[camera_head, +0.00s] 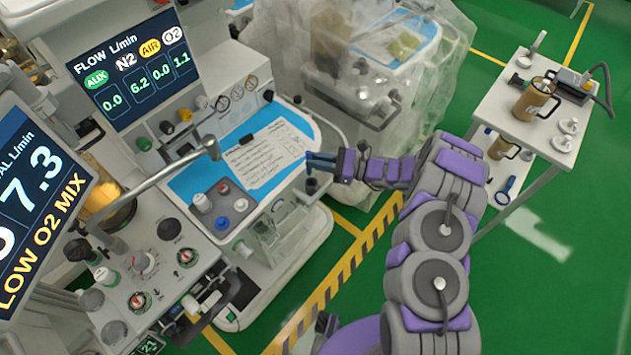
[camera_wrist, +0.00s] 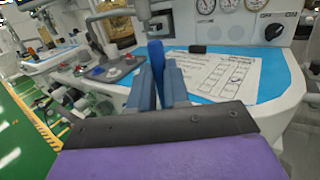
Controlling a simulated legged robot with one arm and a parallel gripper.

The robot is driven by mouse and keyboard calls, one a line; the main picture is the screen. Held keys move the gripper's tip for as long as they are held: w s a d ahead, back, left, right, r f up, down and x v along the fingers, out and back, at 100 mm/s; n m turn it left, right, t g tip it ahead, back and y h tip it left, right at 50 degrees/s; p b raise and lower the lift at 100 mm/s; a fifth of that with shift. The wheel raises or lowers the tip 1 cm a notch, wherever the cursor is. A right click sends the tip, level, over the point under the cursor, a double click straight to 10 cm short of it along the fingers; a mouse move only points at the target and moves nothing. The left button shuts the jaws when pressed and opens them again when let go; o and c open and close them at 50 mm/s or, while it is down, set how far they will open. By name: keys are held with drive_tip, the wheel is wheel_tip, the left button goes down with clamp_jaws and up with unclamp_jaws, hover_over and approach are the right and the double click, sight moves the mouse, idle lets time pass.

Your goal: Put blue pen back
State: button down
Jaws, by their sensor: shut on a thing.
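My gripper (camera_wrist: 158,88) is shut on the blue pen (camera_wrist: 156,60), which stands up between the two blue-grey fingers in the wrist view. In the head view my gripper (camera_head: 318,162) is at the right edge of the cart's worktop, and the pen is hard to tell from the fingers there. A checklist paper (camera_head: 268,152) lies on the blue worktop mat (camera_head: 192,184), left of the gripper. The paper also shows behind the pen in the wrist view (camera_wrist: 215,75).
A grey tray (camera_head: 232,222) with white, blue and red round pieces is on the worktop. A small black block (camera_head: 246,140) lies at the paper's top edge. A plastic-covered cart (camera_head: 350,80) stands behind. A white side table (camera_head: 530,120) with brown jugs is at the right.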

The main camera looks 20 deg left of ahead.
wheel_tip(320, 180, down, 8)
drive_tip(key=shift+f+b, duration=0.1)
drive_tip(key=shift+b, duration=0.6)
drive_tip(key=c, duration=1.4)
unclamp_jaws()
drive_tip(key=shift+a, duration=0.1)
drive_tip(key=shift+c, duration=0.2)
drive_tip(key=o, duration=0.3)
drive_tip(key=shift+d, duration=0.35)
drive_tip(key=shift+o, duration=0.2)
drive_tip(key=shift+d, duration=0.3)
drive_tip(key=shift+d, duration=0.1)
drive_tip(key=w+d+p, duration=0.1)
drive_tip(key=d, duration=1)
drive_tip(key=shift+w+f+p, duration=0.3)
drive_tip(key=shift+f+p, duration=0.05)
drive_tip(key=shift+f, duration=0.1)
